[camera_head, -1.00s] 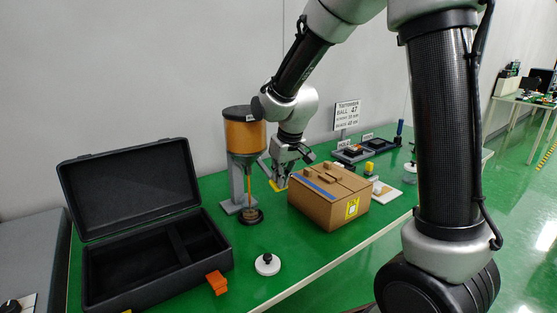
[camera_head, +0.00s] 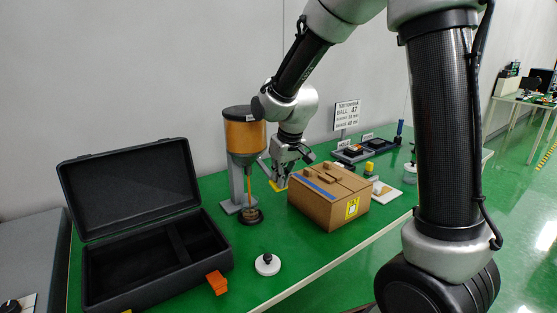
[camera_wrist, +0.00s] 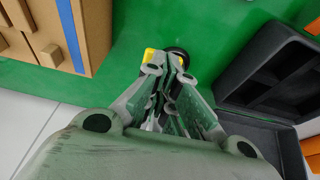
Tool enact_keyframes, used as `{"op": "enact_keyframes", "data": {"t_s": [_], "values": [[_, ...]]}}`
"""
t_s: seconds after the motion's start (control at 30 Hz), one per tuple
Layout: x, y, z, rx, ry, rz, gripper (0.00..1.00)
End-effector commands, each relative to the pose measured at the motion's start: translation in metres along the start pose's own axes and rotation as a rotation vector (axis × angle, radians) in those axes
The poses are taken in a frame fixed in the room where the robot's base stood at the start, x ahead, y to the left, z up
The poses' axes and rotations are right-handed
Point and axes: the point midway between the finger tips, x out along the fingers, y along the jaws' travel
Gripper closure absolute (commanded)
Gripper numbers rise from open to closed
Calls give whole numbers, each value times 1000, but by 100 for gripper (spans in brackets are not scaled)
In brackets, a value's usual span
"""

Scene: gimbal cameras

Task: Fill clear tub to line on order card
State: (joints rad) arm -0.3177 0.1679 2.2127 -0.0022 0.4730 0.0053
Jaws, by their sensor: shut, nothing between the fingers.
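The dispenser's orange-filled hopper (camera_head: 245,137) has a black lid and stands on a grey post. A thin orange column (camera_head: 249,184) runs from its outlet down to a dark round base (camera_head: 250,216). I cannot make out a clear tub or its fill level there. My gripper (camera_head: 279,184) is shut and empty, pointing down just right of the column, at a yellow piece (camera_head: 272,186). The yellow piece also shows beyond the fingertips in the wrist view (camera_wrist: 149,55); contact is unclear. A white card (camera_head: 347,115) with printed lines stands behind; its small text is hard to read.
A cardboard box (camera_head: 325,208) stands close right of my gripper. A white round item with a black knob (camera_head: 267,264) sits near the front edge. Dark trays (camera_head: 352,154) lie behind.

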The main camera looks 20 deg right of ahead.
Motion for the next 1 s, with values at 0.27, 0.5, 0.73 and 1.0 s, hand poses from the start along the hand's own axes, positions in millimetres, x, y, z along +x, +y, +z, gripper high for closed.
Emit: {"op": "enact_keyframes", "data": {"t_s": [0.27, 0.5, 0.73, 1.0], "values": [[0, 0, 0, 0, -1, 0, 100], [0, 0, 0, 0, 0, 0, 100], [0, 0, 0, 0, 0, 0, 100], [-10, 0, -4, 0, 2, 0, 100]]}}
